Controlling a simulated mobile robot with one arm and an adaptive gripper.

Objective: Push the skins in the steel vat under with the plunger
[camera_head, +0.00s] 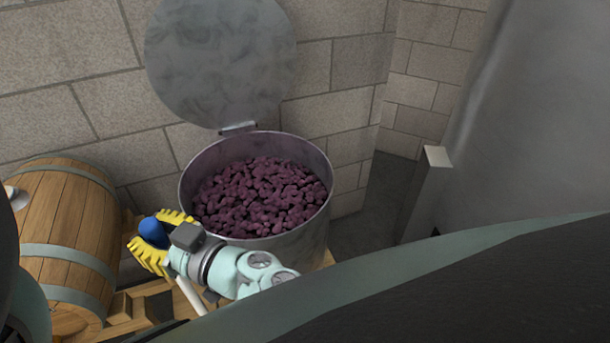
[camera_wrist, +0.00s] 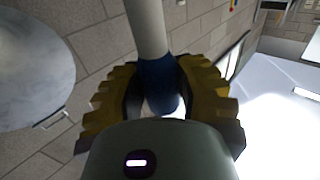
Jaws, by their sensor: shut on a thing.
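The steel vat (camera_head: 313,241) stands open, with a heap of dark purple skins (camera_head: 260,196) inside. My gripper (camera_head: 156,236) is at the left of the vat in the head view, apart from the skins. Its yellow fingers are shut on the blue grip (camera_head: 152,230) of the plunger. In the wrist view the blue grip (camera_wrist: 158,84) sits between the fingers of my gripper (camera_wrist: 160,92), and a pale shaft (camera_wrist: 146,28) runs from it. A pale rod (camera_head: 189,296) below my arm looks like part of this shaft. The plunger's lower end is not visible.
The vat's round lid (camera_head: 222,62) is tipped up against the block wall; it also shows in the wrist view (camera_wrist: 35,65). A wooden barrel (camera_head: 70,222) lies on a wooden rack (camera_head: 122,315) at the left. A grey post (camera_head: 420,190) stands right of the vat.

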